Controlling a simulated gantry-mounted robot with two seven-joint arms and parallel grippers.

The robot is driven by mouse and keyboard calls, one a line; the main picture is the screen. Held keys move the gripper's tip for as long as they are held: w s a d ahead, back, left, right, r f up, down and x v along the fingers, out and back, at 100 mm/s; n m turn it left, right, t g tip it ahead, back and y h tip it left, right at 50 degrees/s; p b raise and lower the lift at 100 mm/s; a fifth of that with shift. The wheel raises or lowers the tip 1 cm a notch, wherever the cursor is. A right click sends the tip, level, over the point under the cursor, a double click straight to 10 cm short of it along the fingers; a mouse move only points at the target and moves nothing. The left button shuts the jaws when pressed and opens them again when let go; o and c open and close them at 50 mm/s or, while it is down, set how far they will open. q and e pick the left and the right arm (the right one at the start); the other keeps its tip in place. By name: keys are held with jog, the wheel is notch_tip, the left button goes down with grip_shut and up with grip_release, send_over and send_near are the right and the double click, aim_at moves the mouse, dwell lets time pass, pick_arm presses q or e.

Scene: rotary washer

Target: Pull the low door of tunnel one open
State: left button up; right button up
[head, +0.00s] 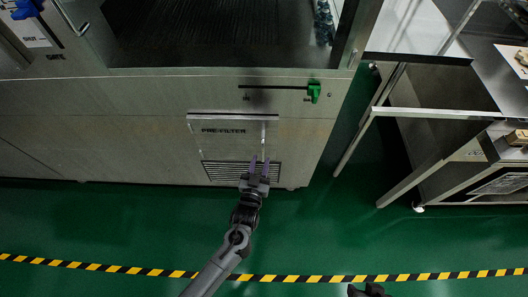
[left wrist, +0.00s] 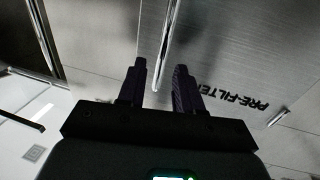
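The low door (head: 215,143) is a metal panel marked PRE-FILTER, low on the washer's front, with a slotted grille (head: 222,171) below the lettering. It looks shut. My left gripper (head: 260,159) is in front of its lower right part, fingers pointing up the picture. In the left wrist view, the two dark fingers (left wrist: 160,68) are apart with nothing clamped. A shiny bar (left wrist: 168,40) ends in line with the gap between them; I cannot tell whether they touch it. The lettering (left wrist: 249,98) is right of the fingers. A dark part at the head view's bottom edge may be my right gripper.
Above the door is a green-handled latch (head: 313,92) and the washer's open chamber (head: 215,35). A metal cart (head: 440,115) stands to the right. The green floor (head: 110,225) in front is clear up to a yellow-black stripe (head: 110,268).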

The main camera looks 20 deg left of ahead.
aim_at(263, 152)
pick_arm(q)
jog(key=w, duration=0.2)
jog(key=w+a+b, duration=0.1)
jog(key=w, duration=0.1)
jog(key=shift+f, duration=0.1)
jog(key=shift+w+b, duration=0.35)
jog(key=shift+w, duration=0.35)
grip_shut()
